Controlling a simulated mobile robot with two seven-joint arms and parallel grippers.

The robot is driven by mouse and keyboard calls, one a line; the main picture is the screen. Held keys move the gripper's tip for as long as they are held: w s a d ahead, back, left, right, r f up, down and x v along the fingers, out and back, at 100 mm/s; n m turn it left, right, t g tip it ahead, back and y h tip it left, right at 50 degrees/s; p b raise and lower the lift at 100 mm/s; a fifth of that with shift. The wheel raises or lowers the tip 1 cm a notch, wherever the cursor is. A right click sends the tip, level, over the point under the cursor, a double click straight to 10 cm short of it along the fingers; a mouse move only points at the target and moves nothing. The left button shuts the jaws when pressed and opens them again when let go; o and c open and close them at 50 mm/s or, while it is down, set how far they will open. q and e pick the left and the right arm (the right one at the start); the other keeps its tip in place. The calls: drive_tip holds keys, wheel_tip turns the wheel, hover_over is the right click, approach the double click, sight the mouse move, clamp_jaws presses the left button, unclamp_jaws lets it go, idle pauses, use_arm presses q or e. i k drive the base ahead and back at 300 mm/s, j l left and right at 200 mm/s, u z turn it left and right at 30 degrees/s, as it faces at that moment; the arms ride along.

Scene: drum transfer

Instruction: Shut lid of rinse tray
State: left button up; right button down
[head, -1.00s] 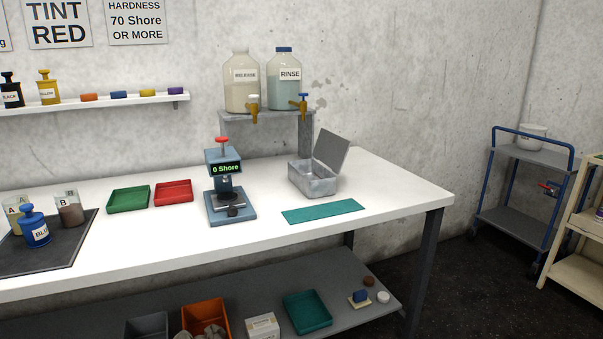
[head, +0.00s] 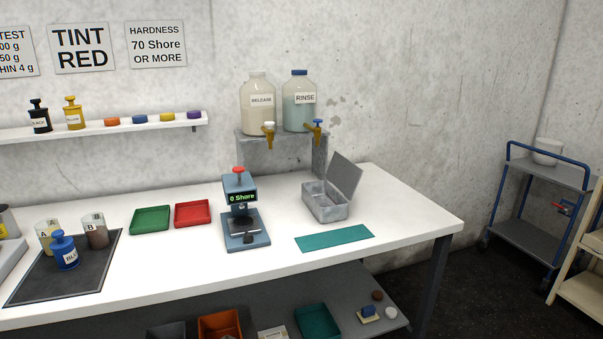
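The rinse tray (head: 328,208) is a grey metal box on the white table, right of the hardness tester. Its lid (head: 345,174) is hinged at the right side and stands open, tilted up and back. The inside of the tray is partly visible and looks empty. Neither of my grippers shows in the head view.
The hardness tester (head: 242,212) stands left of the tray, and a teal mat (head: 335,238) lies in front of it. The rinse bottle (head: 299,105) and release bottle (head: 258,106) stand on a raised shelf behind. Green (head: 150,220) and red (head: 193,214) trays sit further left.

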sight(344, 175)
drive_tip(key=i+l+u, duration=0.1)
drive_tip(key=l+u, duration=0.55)
drive_tip(key=l, duration=0.15)
drive_tip(key=l+u, duration=0.2)
drive_tip(key=l, duration=0.75)
drive_tip(key=l+u, duration=0.2)
drive_tip(key=l, duration=0.7)
drive_tip(key=k, duration=0.05)
